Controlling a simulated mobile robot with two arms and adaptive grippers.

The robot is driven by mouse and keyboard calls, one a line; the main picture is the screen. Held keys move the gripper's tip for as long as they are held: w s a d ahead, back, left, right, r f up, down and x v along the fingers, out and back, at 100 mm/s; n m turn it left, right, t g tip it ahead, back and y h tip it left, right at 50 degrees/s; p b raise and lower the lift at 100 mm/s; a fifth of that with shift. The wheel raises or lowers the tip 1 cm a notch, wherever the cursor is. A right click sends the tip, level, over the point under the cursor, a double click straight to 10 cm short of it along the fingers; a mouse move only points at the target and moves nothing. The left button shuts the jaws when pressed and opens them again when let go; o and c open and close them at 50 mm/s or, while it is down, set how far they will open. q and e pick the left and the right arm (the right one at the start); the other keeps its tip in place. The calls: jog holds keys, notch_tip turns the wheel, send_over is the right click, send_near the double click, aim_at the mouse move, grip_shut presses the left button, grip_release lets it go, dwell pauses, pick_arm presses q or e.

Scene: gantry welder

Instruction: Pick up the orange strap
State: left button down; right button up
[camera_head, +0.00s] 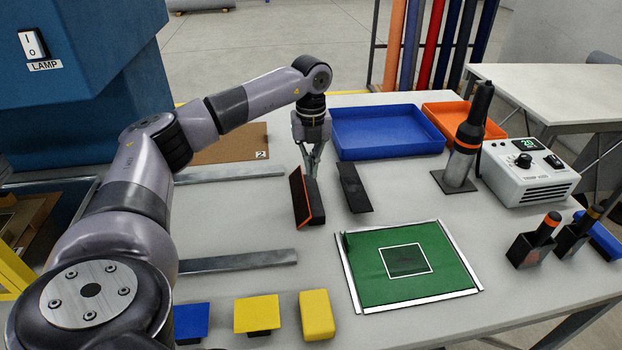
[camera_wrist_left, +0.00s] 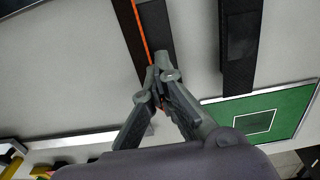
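The orange strap (camera_head: 300,196) is a long dark strip with an orange edge, left of a similar dark strap on the table in the head view. It looks tilted on its side, and its orange edge also shows in the left wrist view (camera_wrist_left: 143,32). My left gripper (camera_head: 311,172) reaches down onto its far end. In the left wrist view the fingertips (camera_wrist_left: 161,76) are close together with the orange edge running between them, so the gripper looks shut on the strap. I cannot tell whether the strap is clear of the table. My right gripper is not in view.
A black strap (camera_head: 353,188) lies close to the right. A blue tray (camera_head: 388,153) and an orange tray (camera_head: 445,113) stand behind. A green mat (camera_head: 385,292) lies in front, with yellow (camera_head: 316,315) and blue blocks at the near edge. Metal bars (camera_head: 240,261) lie left.

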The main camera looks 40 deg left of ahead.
pick_arm(q)
notch_tip(320, 180, up, 15)
jog(key=shift+p, duration=0.3)
jog(key=shift+c, duration=2.4)
grip_release()
jog(key=shift+r, duration=0.1)
